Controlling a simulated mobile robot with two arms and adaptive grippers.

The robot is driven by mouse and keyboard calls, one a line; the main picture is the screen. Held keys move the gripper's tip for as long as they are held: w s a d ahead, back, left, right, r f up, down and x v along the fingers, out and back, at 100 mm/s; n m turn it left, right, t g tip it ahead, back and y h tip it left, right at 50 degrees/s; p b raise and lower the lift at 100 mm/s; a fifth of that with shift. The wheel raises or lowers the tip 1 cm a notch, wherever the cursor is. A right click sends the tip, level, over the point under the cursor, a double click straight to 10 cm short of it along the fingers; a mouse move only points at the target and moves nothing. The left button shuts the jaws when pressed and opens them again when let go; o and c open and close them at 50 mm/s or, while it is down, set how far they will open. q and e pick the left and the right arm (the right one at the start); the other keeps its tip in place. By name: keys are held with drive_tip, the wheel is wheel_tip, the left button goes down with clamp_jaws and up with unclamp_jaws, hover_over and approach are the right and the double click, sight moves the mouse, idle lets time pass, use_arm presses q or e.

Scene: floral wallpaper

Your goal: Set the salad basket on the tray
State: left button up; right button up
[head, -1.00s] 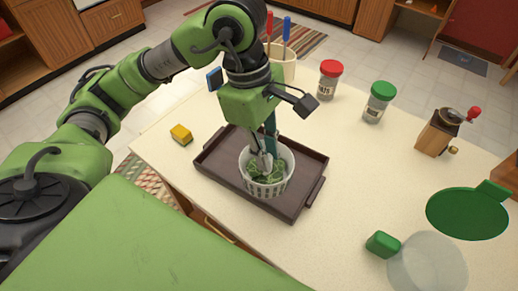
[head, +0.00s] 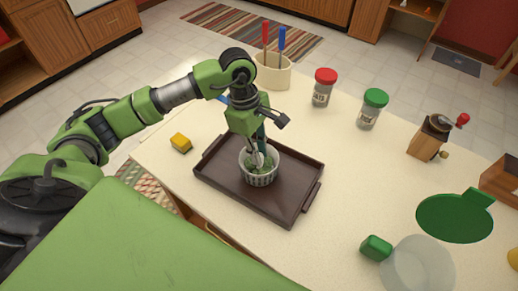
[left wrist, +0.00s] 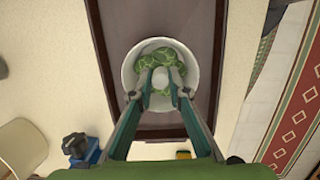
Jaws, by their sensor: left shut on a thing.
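The salad basket (head: 260,179), a white slotted bowl with green leaves, is upright over the left-middle of the dark brown tray (head: 288,195). It looks at or very close to the tray floor; I cannot tell for sure whether it touches. My left gripper (head: 256,159) points down into the basket. In the left wrist view the basket's rim (left wrist: 127,72) shows as a white ring, inside the width of the tray (left wrist: 150,22). There the left gripper (left wrist: 162,83) is shut on a pale round knob in the basket's middle. My right gripper is not in view.
A yellow block (head: 181,142) lies left of the tray. A utensil holder (head: 272,73), red-lidded jar (head: 323,89), green-lidded jar (head: 371,110) and grinder (head: 430,138) stand behind.

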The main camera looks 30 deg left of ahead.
use_arm(q)
drive_tip(key=shift+f, duration=0.1)
drive_tip(key=shift+f, duration=0.15)
drive_tip(key=o, duration=0.7)
drive_tip(key=shift+r, duration=0.35)
drive_tip(key=b+v, duration=0.2)
drive_tip(key=v, duration=0.9)
drive_tip(key=shift+r, duration=0.35)
